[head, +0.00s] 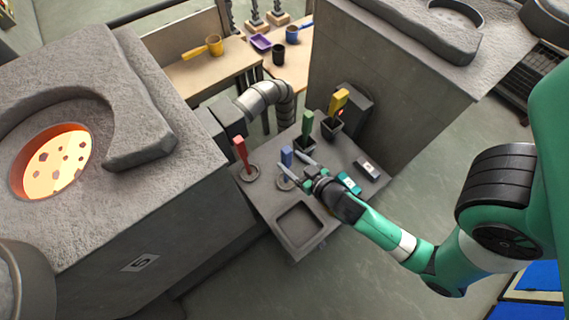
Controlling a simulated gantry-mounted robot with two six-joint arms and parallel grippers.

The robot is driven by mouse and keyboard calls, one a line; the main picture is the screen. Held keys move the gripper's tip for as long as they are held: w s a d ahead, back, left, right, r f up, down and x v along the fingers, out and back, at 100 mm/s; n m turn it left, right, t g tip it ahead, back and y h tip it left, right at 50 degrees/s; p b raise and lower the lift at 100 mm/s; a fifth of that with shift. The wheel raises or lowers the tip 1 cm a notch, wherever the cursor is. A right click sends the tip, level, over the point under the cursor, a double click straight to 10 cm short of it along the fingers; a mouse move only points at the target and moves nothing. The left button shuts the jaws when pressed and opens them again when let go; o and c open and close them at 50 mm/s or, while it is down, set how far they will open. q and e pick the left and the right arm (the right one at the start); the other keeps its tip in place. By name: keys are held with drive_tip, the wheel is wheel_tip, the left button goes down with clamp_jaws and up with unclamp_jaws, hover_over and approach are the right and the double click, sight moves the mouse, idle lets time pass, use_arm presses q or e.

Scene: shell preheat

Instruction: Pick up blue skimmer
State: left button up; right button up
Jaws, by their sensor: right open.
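The blue skimmer (286,157) stands upright on the small grey table (262,200). Its blue handle top shows behind my right gripper, and its lower part is partly hidden by the gripper. My right gripper (296,166) is open, its two pale fingers spread just in front of the blue handle and pointing up and left. I cannot tell whether a finger touches the handle. My left gripper does not show.
A red-handled tool (240,152) stands to the left on the table, a green-handled one (307,124) and a yellow-handled one (338,101) behind. A square recess (299,226) lies in front. A furnace with a glowing opening (55,163) is at the left; a grey block (390,85) rises behind right.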

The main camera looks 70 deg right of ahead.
drive_tip(key=x, duration=0.6)
drive_tip(key=shift+a, duration=0.2)
drive_tip(key=shift+w, duration=0.1)
clamp_jaws()
